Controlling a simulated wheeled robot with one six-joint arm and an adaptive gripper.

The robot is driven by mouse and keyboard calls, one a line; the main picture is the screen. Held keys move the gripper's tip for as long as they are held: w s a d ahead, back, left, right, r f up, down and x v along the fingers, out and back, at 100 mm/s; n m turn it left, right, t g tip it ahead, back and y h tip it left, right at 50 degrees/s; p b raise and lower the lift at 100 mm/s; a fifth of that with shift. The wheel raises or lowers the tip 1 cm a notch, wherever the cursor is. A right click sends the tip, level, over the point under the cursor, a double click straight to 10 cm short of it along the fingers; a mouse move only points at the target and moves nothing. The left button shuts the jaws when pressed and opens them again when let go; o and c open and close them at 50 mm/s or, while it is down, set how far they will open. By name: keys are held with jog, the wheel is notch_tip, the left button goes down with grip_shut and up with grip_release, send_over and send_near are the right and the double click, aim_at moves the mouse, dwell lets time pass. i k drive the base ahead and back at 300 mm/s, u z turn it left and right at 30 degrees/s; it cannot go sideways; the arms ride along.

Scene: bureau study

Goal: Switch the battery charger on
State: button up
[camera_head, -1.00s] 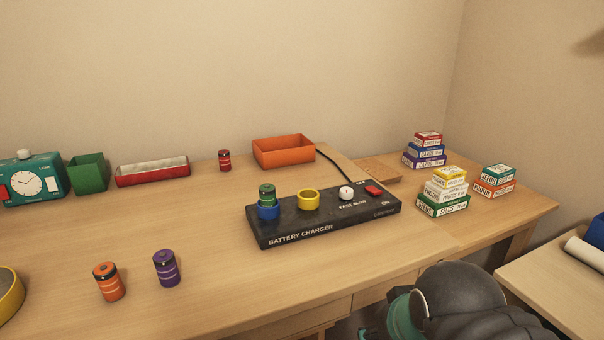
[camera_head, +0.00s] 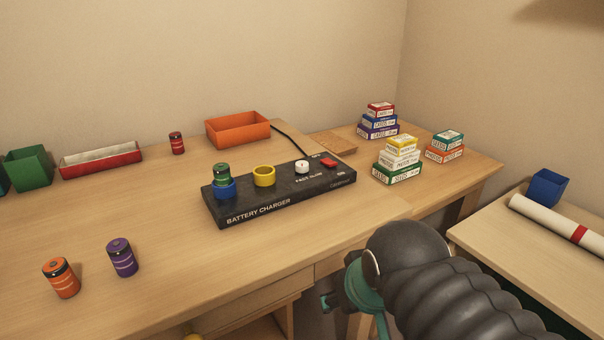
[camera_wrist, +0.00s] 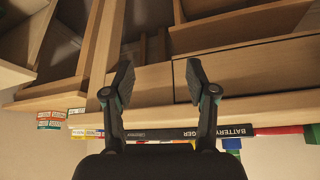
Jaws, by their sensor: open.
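The black battery charger (camera_head: 285,199) lies on the desk, its label facing the front edge. A green battery (camera_head: 222,173) stands in its blue ring (camera_head: 226,189); the yellow ring (camera_head: 264,177) looks empty. A white knob (camera_head: 302,167) and a red switch (camera_head: 329,162) sit toward its right end. Whether the switch is on, I cannot tell. The charger's edge also shows in the wrist view (camera_wrist: 180,134). My gripper (camera_wrist: 158,83) is open and empty, apart from the charger, with drawer fronts behind it. In the head view my arm hides most of the gripper.
An orange battery (camera_head: 61,278) and a purple battery (camera_head: 122,257) stand at the front left, a red battery (camera_head: 177,143) behind. An orange tray (camera_head: 238,130) is behind the charger. Stacked boxes (camera_head: 399,160) stand right of it. A side table (camera_head: 500,235) holds a blue bin (camera_head: 549,188).

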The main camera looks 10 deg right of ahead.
aim_at(327, 161)
jog(key=u, duration=1.2)
jog(key=k, duration=0.4)
jog(key=z, duration=1.2)
